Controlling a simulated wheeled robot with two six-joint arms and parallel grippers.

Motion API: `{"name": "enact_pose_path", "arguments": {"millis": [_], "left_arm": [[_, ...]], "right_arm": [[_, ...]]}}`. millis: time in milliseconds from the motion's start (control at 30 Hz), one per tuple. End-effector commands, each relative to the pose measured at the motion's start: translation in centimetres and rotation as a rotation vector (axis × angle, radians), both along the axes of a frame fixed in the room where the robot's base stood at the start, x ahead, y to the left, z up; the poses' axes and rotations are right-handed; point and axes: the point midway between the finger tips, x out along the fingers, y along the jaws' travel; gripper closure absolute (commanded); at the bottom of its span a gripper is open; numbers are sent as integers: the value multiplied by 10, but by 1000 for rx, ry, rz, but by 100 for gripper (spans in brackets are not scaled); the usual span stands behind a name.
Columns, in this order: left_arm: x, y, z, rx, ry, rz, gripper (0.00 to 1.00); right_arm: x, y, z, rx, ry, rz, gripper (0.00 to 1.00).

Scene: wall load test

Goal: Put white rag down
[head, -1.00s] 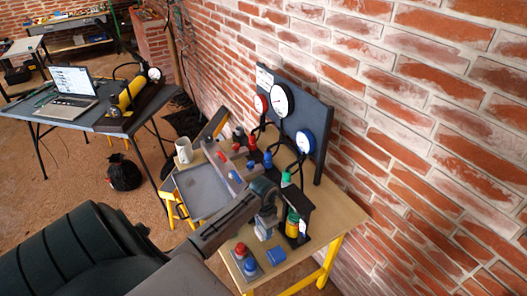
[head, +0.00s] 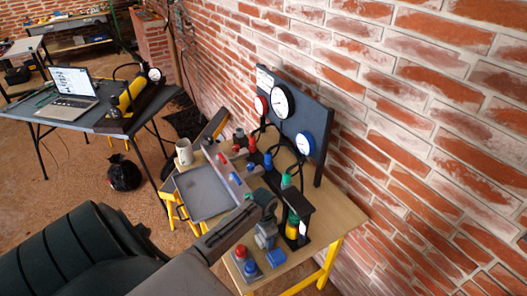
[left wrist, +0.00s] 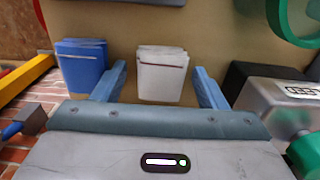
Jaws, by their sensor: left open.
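The white rag (left wrist: 162,76) is a small folded cloth on the tan tabletop in the left wrist view. My left gripper (left wrist: 160,88) is open, with its blue fingers on either side of the rag and a visible gap to each side. A folded blue rag (left wrist: 84,66) lies just left of the fingers; it also shows in the head view (head: 276,257). In the head view my left gripper (head: 266,237) is over the front part of the workbench, and I cannot make out the white rag there.
The workbench (head: 335,236) carries a grey tray (head: 207,192), a gauge panel (head: 318,115), hoses, a black stand with a green-and-yellow bottle (head: 292,224), and red and blue knobs (head: 241,251) near the front. A brick wall stands close behind. A laptop table is at left.

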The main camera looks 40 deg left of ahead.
Motion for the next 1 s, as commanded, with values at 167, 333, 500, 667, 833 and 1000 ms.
{"name": "enact_pose_path", "arguments": {"millis": [167, 333, 500, 667, 833, 1000], "left_arm": [[1, 1, 8, 2, -4, 0, 34], [1, 1, 37, 3, -5, -1, 34], [1, 1, 75, 3, -6, -2, 34], [1, 1, 103, 2, -3, -1, 34], [1, 0, 119, 0, -2, 0, 34], [0, 0, 123, 1, 0, 1, 34]], "right_arm": [[4, 0, -3, 0, -4, 0, 64], [6, 0, -12, 0, -7, 1, 64], [6, 0, -22, 0, -7, 1, 64], [6, 1, -28, 1, -8, 0, 64], [6, 2, -31, 2, -8, 0, 64], [6, 4, -31, 4, -8, -1, 64]]}}
